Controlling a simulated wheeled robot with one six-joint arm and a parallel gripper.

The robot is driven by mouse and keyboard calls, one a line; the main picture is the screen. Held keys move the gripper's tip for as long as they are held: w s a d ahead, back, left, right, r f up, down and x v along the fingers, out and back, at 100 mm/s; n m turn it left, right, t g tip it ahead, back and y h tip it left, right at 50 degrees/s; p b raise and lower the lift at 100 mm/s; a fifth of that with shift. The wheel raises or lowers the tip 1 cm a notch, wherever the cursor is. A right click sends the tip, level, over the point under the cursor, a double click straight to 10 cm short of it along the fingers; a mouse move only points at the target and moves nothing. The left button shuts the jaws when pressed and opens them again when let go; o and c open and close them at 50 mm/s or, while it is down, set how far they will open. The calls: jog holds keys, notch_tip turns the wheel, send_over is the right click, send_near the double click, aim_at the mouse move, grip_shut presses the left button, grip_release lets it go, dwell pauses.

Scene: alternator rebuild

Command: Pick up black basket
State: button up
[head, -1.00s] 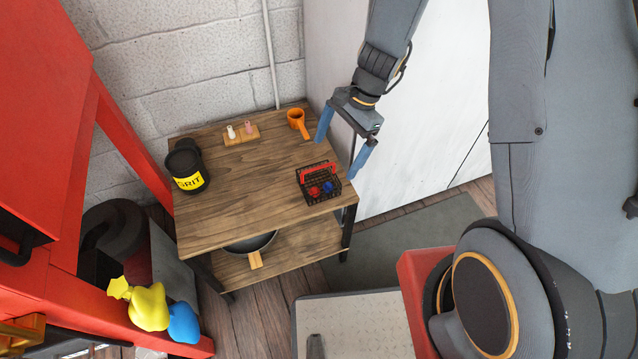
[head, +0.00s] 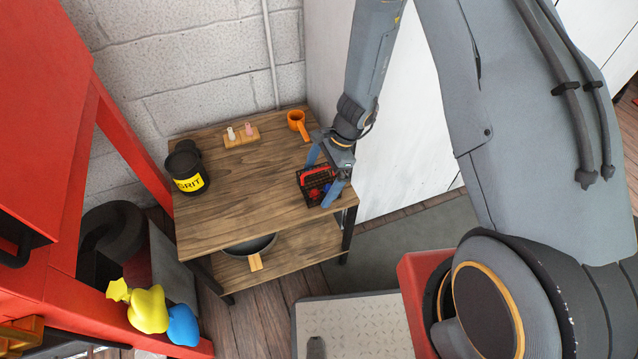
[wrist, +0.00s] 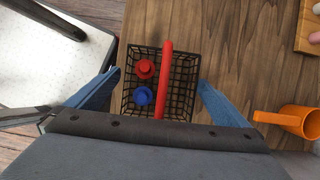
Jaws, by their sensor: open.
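The black wire basket (head: 312,194) sits upright near the right front edge of the wooden table. It has a red handle, and a red item and a blue item lie inside. In the wrist view the basket (wrist: 181,108) lies between my two blue fingers, with the red handle (wrist: 164,75) running across its opening. My gripper (head: 323,179) is open and over the basket in the head view. In the wrist view the gripper (wrist: 153,90) has one finger on each side of the basket, and neither is clearly touching it. The arm hides part of the basket's right side.
On the tabletop (head: 240,190) stand a black GRIT container (head: 186,170), an orange cup (head: 297,124) and a wooden block with small bottles (head: 241,138). A pan (head: 252,246) rests on the lower shelf. A wall panel (head: 400,150) rises close on the right. The table's middle is clear.

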jog(key=shift+f, duration=0.1)
jog(key=c, duration=1.2)
